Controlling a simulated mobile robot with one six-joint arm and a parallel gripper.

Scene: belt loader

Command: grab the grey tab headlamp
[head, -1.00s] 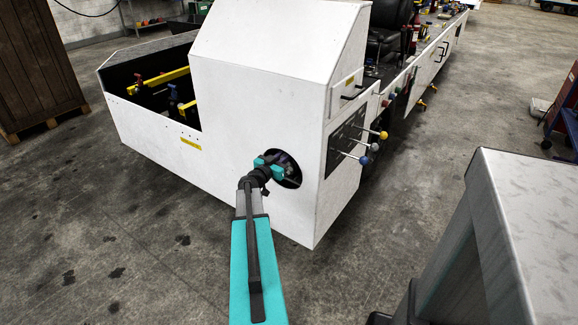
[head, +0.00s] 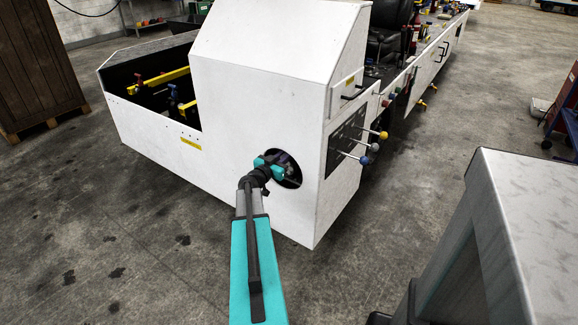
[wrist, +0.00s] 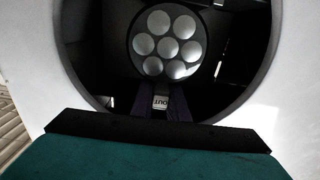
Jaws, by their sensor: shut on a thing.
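The headlamp (wrist: 167,42) shows in the wrist view as a round dark lamp with several pale round lenses, inside the round opening of the white loader. Its small grey tab (wrist: 160,101), with dark lettering, lies below the lamp. My gripper (wrist: 161,104) has its two dark fingers closed on the tab's sides. In the head view my gripper (head: 272,170) reaches the round opening (head: 285,168) in the loader's front panel; the lamp and tab cannot be made out there.
The white loader body (head: 255,110) surrounds the opening, and its rim is close around my gripper. Levers with coloured knobs (head: 374,147) stick out to the right. A grey table (head: 530,200) stands at right front. Bare floor lies to the left.

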